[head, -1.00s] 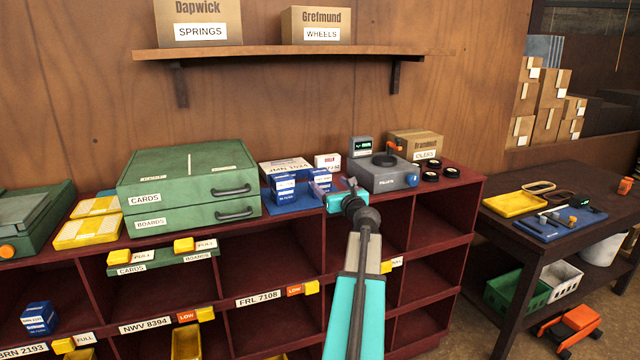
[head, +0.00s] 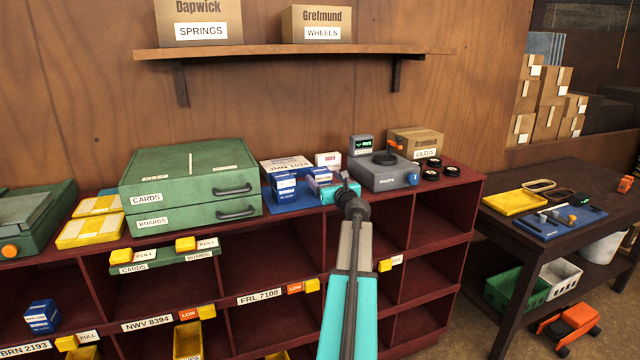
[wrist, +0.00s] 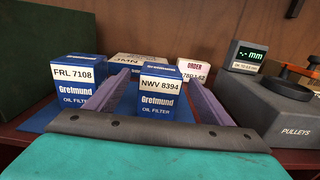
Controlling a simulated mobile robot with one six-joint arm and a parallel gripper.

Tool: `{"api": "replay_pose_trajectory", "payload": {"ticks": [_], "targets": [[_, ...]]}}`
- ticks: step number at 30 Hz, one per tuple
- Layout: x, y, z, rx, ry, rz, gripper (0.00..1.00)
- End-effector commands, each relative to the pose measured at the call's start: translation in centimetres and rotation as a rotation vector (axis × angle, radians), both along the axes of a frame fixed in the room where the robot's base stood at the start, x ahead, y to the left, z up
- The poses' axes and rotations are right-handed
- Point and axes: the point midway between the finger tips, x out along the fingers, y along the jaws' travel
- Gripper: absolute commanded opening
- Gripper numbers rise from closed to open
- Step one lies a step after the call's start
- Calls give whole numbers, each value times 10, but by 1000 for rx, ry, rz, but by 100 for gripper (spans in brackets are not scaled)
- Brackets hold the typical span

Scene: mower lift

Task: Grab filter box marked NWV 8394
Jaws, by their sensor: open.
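The blue and white filter box marked NWV 8394 (wrist: 158,94) stands upright on a blue mat (head: 293,207) on top of the shelf unit. In the wrist view it is between the two purple fingers of my gripper (wrist: 160,76). My gripper is open, with one finger on each side of the box; I cannot tell whether either touches it. A similar box marked FRL 7108 (wrist: 74,84) stands just left of the left finger. In the head view my teal gripper (head: 324,183) hides most of the NWV 8394 box.
A grey device marked PULLEYS (wrist: 275,112) stands close on the right, with a small display (wrist: 247,56). A green drawer cabinet (head: 190,185) stands to the left.

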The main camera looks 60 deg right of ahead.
Motion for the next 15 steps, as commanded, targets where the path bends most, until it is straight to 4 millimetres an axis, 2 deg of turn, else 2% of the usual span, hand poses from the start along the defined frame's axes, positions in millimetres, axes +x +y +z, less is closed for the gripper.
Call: {"api": "replay_pose_trajectory", "payload": {"ticks": [5, 15], "targets": [[5, -4, 2, 0, 0, 0, 75], [28, -24, 2, 1, 0, -1, 75]]}}
